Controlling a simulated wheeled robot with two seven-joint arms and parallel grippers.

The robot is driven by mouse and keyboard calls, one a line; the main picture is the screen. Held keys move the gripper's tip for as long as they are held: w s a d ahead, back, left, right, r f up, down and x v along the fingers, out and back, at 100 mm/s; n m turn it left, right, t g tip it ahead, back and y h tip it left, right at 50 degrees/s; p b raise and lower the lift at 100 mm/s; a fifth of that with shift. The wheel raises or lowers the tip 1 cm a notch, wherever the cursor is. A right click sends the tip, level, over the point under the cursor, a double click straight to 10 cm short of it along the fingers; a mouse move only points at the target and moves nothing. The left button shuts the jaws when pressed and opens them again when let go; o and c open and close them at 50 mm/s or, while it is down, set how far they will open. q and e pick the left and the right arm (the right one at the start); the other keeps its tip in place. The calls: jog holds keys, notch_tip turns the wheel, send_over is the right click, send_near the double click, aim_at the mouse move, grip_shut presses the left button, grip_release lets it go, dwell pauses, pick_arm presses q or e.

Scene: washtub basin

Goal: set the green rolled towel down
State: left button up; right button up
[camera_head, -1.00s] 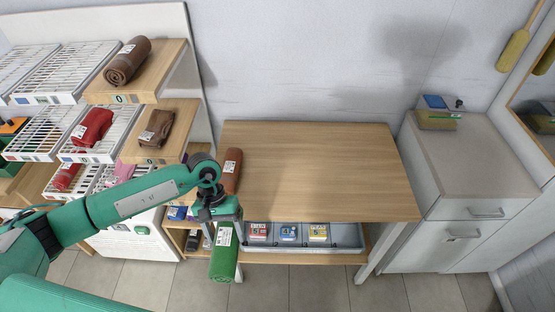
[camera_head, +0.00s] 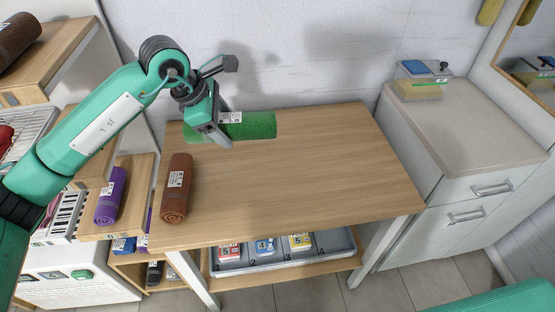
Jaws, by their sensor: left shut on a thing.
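The green rolled towel (camera_head: 258,126) is at the back left of the wooden table (camera_head: 300,180), lying lengthwise along the wall side, with a white label near its left part. My left gripper (camera_head: 222,138) is shut on the green towel, reaching over it from the left. The gripper hides part of the towel's left end. Whether the towel touches the tabletop is hard to tell. My right gripper is out of view; only a green part of my body shows at the lower right.
A brown rolled towel (camera_head: 176,188) lies on the table's left side. A purple rolled towel (camera_head: 110,196) is on a shelf further left. A grey tray (camera_head: 335,247) with boxes sits under the table. A white cabinet (camera_head: 460,130) stands at the right. The table's middle and right are clear.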

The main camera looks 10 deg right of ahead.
pick_arm(q)
jog(key=shift+w+d+r+n, duration=0.3)
jog(key=shift+w+d, duration=0.1)
jog(key=shift+d, duration=0.05)
notch_tip(320, 180, down, 19)
jog(key=shift+p, duration=1.1)
jog(key=shift+f, duration=0.25)
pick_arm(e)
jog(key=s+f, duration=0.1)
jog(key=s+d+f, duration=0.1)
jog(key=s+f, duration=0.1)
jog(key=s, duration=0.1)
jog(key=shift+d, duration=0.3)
pick_arm(q)
jog(key=shift+f, duration=0.15)
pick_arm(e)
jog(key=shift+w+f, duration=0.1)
pick_arm(q)
jog(key=o, duration=1.1)
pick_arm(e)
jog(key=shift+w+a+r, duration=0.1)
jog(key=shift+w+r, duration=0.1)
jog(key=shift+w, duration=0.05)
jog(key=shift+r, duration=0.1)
